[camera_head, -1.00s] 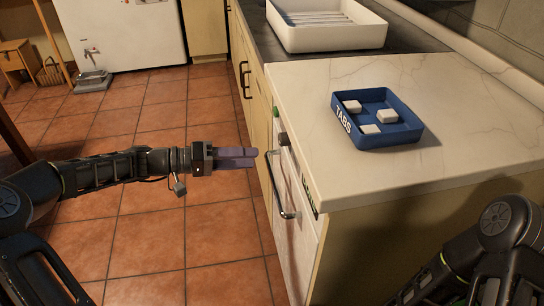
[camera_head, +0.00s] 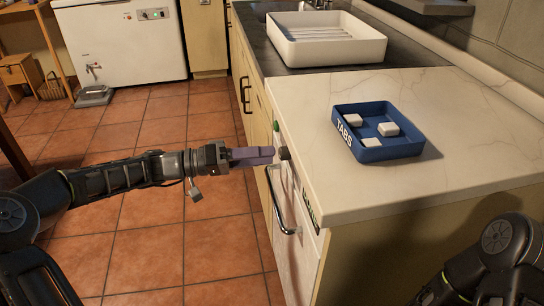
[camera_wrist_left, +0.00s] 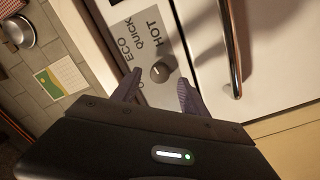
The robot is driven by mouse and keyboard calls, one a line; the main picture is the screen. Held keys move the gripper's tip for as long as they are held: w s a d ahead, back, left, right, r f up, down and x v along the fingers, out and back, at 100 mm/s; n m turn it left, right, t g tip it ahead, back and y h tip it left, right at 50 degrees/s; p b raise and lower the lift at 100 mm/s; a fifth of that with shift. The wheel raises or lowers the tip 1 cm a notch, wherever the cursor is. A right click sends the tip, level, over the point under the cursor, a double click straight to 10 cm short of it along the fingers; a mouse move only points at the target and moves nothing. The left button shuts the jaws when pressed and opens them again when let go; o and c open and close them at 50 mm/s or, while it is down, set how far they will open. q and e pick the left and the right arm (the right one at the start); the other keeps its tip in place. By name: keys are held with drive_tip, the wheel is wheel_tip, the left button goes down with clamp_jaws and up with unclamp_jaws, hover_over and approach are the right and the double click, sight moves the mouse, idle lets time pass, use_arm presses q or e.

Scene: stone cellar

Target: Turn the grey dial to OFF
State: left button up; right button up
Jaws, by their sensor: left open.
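The grey dial (camera_head: 284,153) sits on the upper front panel of the white appliance under the countertop. In the left wrist view the dial (camera_wrist_left: 160,72) shows beside a grey label plate (camera_wrist_left: 143,40) with ECO, QUICK and HOT; a further word is mostly hidden by a finger. I cannot surely tell which word the dial points to. My left gripper (camera_head: 258,155) is open, its purple fingers reaching toward the panel. In the wrist view the dial appears between the fingertips; I cannot tell if they touch it. My right arm shows at bottom right, its gripper out of view.
A bar handle (camera_head: 282,205) projects just below the dial. A green knob or button (camera_head: 276,126) is just beyond it. On the countertop (camera_head: 440,175) are a blue TABS tray (camera_head: 392,152) with white blocks and a white basin (camera_head: 310,58).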

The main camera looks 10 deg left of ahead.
sight(284, 153)
use_arm(q)
drive_tip(key=shift+x, duration=1.25)
clamp_jaws()
